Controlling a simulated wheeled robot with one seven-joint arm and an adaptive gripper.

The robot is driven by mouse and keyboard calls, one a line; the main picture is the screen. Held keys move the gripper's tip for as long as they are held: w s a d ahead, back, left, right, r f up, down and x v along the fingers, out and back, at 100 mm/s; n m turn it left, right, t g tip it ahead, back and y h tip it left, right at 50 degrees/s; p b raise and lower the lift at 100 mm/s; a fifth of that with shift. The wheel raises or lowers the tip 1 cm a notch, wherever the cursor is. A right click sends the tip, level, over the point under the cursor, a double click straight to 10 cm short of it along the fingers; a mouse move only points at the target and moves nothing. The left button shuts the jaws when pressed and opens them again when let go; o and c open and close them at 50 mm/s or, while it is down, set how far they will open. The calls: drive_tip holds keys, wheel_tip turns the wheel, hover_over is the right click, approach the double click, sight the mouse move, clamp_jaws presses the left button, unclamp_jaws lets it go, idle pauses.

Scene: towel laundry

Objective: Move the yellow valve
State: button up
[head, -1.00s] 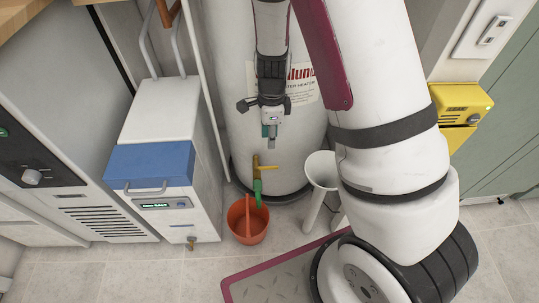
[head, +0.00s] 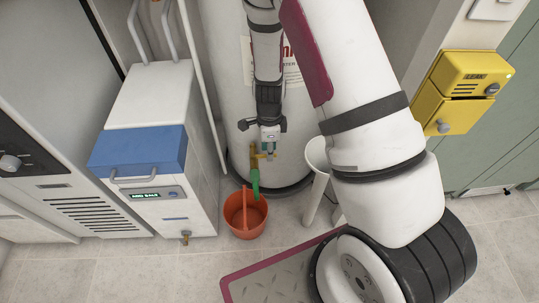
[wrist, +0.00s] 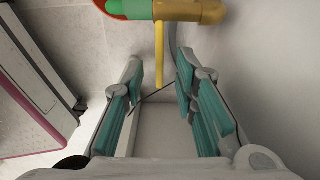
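The yellow valve (head: 255,155) sticks out low on the front of the white water heater tank (head: 233,95), with a green hose end (head: 255,183) below it. In the wrist view the yellow valve handle (wrist: 159,55) is a thin bar pointing down from the brass body (wrist: 195,11), beside the green part (wrist: 130,6). My gripper (head: 268,150) is at the valve. In the wrist view my gripper (wrist: 158,75) is open, with teal finger pads on both sides of the handle. The handle's end reaches between the fingertips and I see no contact.
An orange bucket (head: 246,214) stands on the floor under the hose. A white and blue unit (head: 150,150) is on the left. A white pipe-like vessel (head: 316,180) stands right of the tank. A yellow leak box (head: 455,95) is on the right.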

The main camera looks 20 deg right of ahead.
drive_tip(key=shift+f, duration=0.55)
clamp_jaws()
drive_tip(key=shift+r, duration=0.1)
